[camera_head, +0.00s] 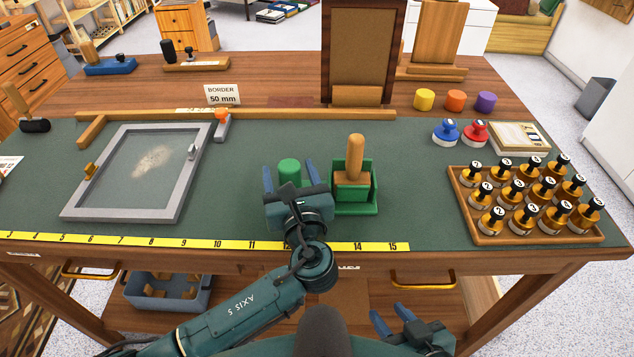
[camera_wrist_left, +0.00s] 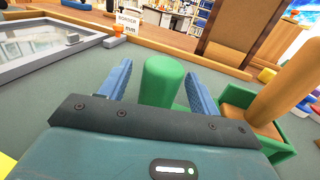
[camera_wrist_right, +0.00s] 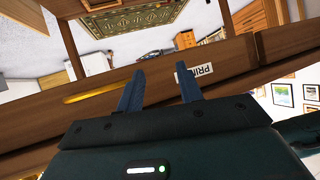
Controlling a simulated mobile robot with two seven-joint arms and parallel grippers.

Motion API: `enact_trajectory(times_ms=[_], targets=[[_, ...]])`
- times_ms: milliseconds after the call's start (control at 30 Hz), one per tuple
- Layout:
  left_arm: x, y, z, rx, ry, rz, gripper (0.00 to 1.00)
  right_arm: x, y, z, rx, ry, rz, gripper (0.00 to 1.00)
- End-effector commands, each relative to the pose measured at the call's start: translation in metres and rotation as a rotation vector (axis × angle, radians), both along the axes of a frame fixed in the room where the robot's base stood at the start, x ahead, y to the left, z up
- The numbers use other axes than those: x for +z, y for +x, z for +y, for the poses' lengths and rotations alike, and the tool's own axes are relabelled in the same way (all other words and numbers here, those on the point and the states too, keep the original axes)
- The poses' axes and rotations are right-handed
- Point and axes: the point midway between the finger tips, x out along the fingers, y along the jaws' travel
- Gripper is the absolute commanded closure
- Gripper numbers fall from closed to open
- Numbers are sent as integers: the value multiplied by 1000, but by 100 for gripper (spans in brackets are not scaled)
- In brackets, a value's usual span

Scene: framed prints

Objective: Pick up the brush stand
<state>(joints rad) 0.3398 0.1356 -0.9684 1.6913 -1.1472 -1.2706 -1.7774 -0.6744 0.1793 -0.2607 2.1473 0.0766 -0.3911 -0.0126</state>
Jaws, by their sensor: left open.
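The brush stand (camera_head: 371,207) is a green open box on the mat, right of my left gripper. A brush (camera_head: 355,155) with a thick wooden handle stands upright in it. A green upright cylinder (camera_head: 289,168) is just left of the box; whether it joins the stand is hidden. My left gripper (camera_head: 290,176) is open, with its blue fingers on either side of the cylinder. In the left wrist view the cylinder (camera_wrist_left: 161,82) stands between the fingers with gaps, and the box (camera_wrist_left: 292,128) is at right. My right gripper (camera_head: 391,317) is open and empty, low before the table's front edge.
A grey-framed screen (camera_head: 187,178) lies at left. A wooden tray of several bottles (camera_head: 487,240) is at right. A framed board (camera_head: 357,50) stands behind the stand. A yellow ruler strip (camera_head: 170,242) runs along the front.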

Motion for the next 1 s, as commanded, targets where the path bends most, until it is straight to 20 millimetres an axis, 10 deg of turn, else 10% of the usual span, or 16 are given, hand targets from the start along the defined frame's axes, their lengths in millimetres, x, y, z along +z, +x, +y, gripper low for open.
enact_trajectory(times_ms=[1000], targets=[[2, 1, 0, 0, -2, -5, 96, -1, -1, 1, -2, 2, 5, 64]])
